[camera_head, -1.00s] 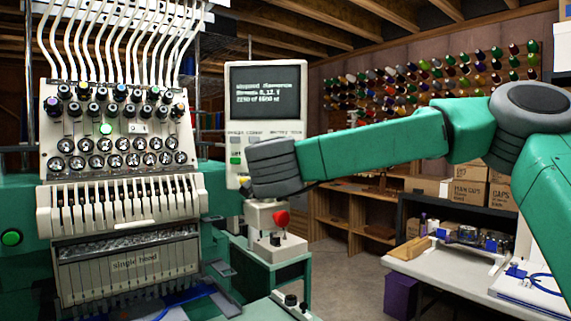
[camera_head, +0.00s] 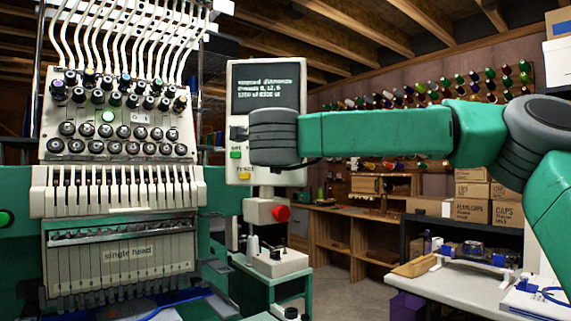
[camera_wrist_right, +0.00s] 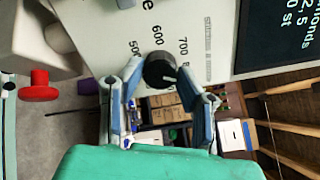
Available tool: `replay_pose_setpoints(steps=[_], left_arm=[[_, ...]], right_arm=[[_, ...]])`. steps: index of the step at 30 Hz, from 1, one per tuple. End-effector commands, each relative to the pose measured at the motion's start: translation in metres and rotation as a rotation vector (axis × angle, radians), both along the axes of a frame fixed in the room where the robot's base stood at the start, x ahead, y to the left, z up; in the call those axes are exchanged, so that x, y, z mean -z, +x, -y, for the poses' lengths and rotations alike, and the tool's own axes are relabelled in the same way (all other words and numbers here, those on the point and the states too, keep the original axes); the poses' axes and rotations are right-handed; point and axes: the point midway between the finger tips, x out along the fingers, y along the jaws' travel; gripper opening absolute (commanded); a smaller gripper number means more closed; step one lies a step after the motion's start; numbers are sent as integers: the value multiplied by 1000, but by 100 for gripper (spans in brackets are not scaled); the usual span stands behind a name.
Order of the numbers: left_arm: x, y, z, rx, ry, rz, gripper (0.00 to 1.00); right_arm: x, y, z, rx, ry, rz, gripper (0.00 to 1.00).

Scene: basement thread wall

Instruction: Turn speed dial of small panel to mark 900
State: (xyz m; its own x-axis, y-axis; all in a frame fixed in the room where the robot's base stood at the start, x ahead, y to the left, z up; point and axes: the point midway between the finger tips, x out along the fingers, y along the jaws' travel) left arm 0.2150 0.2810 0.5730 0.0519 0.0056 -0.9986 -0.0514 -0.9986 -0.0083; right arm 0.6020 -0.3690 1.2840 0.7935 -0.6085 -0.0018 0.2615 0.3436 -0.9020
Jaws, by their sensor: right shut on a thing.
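The small panel (camera_head: 265,85) is a pale control box with a dark screen, right of the embroidery machine in the head view. My right arm reaches in from the right and its wrist covers part of the panel's front; the fingertips are hidden there. In the right wrist view the black speed dial (camera_wrist_right: 159,68) sits on the panel face (camera_wrist_right: 195,30), with marks 500, 600 and 700 readable around it. A pale pointer line shows on the dial; its exact reading is unclear. My right gripper (camera_wrist_right: 163,77) is shut on the dial. My left gripper is out of view.
A red knob (camera_head: 281,213) sticks out below the panel, also visible in the right wrist view (camera_wrist_right: 39,86). The embroidery machine (camera_head: 118,190) stands left. A white table (camera_head: 455,285) with parts stands at the lower right. Thread cones and boxes are behind.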

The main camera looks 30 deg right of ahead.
Motion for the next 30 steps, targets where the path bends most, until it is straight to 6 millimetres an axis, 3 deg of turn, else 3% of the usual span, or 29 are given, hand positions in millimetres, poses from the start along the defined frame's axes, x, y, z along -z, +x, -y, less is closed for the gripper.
replay_pose_setpoints(steps=[1,18,30], left_arm=[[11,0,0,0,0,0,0],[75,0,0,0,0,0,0],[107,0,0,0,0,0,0]], right_arm=[[-1,0,1,1,35,40,1],[-1,-2,0,-1,461,368,1],[-2,-2,1,-1,685,538,1]])
